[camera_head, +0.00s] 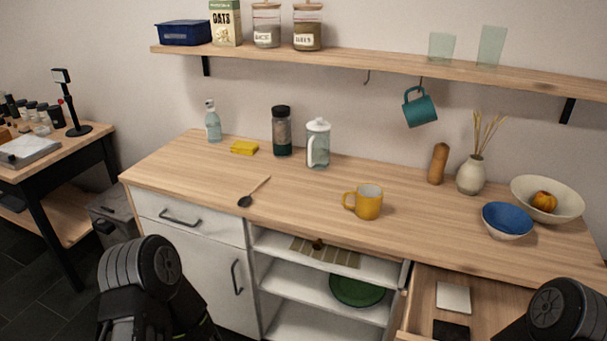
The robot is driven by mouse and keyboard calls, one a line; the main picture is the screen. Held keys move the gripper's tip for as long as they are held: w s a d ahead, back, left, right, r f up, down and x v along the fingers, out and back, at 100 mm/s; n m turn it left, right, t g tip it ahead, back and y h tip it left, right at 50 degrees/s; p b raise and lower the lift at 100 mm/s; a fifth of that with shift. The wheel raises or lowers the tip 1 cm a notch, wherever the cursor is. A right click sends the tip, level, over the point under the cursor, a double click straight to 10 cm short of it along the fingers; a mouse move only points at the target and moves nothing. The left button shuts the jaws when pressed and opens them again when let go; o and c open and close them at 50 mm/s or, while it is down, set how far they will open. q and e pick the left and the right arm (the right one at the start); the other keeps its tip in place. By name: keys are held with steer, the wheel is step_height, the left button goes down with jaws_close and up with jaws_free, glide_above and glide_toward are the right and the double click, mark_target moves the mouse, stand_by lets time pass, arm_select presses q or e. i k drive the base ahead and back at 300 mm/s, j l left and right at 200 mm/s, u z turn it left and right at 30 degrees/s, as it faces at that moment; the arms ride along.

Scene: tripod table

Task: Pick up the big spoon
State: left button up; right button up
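The big spoon (254,191) lies on the wooden countertop (300,198), left of the middle. In the head view my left arm shows at the bottom left and my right arm at the bottom right, both below and in front of the counter. No gripper fingers can be made out on either arm.
A yellow mug (369,202) stands right of the spoon. A yellow sponge (244,147), a glass press (317,145) and a dark jar (282,132) stand behind it. An open drawer (424,303) juts out at the front right. The counter around the spoon is clear.

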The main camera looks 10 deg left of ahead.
mark_target(245, 201)
steer(key=i+j+z, duration=0.15)
steer(key=j+z, duration=0.25)
steer(key=j, duration=0.2)
steer(key=j+z, duration=0.4)
steer(key=j, duration=0.2)
steer(key=j+z, duration=0.35)
steer(key=j, duration=0.3)
steer(key=k+j+z, duration=0.15)
steer(key=j+z, duration=0.25)
steer(key=j, duration=0.25)
